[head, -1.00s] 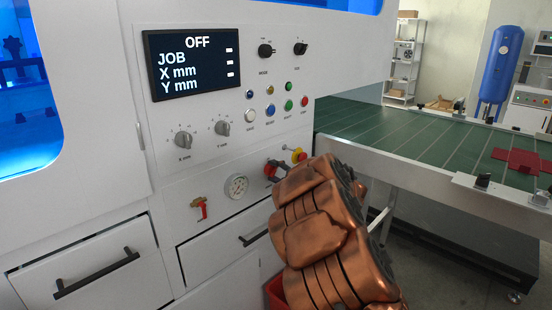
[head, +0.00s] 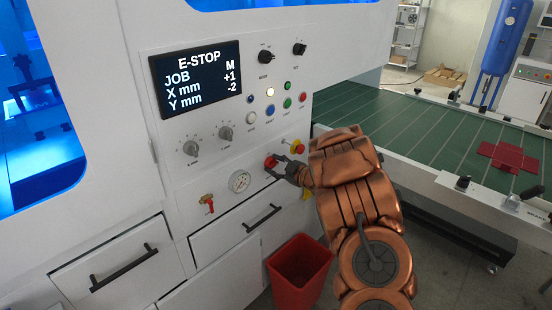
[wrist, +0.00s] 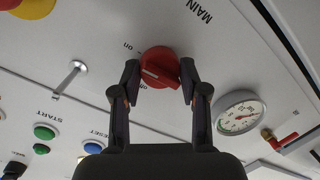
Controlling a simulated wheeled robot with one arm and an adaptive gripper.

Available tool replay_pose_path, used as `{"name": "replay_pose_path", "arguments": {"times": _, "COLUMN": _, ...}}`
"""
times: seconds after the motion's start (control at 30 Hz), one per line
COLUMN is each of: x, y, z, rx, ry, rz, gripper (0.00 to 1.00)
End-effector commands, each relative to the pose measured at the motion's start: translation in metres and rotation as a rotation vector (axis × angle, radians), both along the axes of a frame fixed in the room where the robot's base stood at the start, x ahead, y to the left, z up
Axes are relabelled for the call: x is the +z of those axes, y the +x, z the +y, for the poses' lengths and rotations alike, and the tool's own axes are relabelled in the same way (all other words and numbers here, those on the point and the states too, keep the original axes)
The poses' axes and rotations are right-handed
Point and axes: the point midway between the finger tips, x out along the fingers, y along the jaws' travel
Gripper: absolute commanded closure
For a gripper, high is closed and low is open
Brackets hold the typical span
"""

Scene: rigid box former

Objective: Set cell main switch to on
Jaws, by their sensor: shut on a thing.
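The main switch (wrist: 160,66) is a red rotary knob on the white panel, with "MAIN", "on" and "off" printed around it in the wrist view. My gripper (wrist: 159,82) is shut on this knob, one finger on each side. A pale mark on the knob points left in the picture; its exact setting is hard to tell. In the head view the red knob (head: 270,162) sits at my gripper's (head: 276,166) fingertips, partly hidden. The display (head: 196,78) is lit and reads E-STOP, with JOB M, X +1 and Y -2.
A gauge (head: 240,181) and red-handled valve (head: 207,202) are to the left. A red bin (head: 300,272) stands below. A green conveyor (head: 420,132) extends right.

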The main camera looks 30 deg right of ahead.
Motion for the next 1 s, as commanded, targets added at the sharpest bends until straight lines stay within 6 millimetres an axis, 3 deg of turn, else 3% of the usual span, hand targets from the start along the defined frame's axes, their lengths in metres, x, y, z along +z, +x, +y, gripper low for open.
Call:
{"name": "replay_pose_path", "arguments": {"times": 0.7, "x": 0.0017, "y": 0.0007, "z": -0.001, "rx": -0.002, "ry": 0.077, "rz": 0.013, "gripper": 0.91}}
{"name": "replay_pose_path", "arguments": {"times": 0.73, "x": 0.0017, "y": 0.0007, "z": -0.001, "rx": -0.002, "ry": 0.077, "rz": 0.013, "gripper": 0.55}}
{"name": "replay_pose_path", "arguments": {"times": 1.0, "x": 0.0009, "y": 0.0004, "z": -0.0008, "rx": -0.001, "ry": 0.076, "rz": 0.015, "gripper": 0.31}}
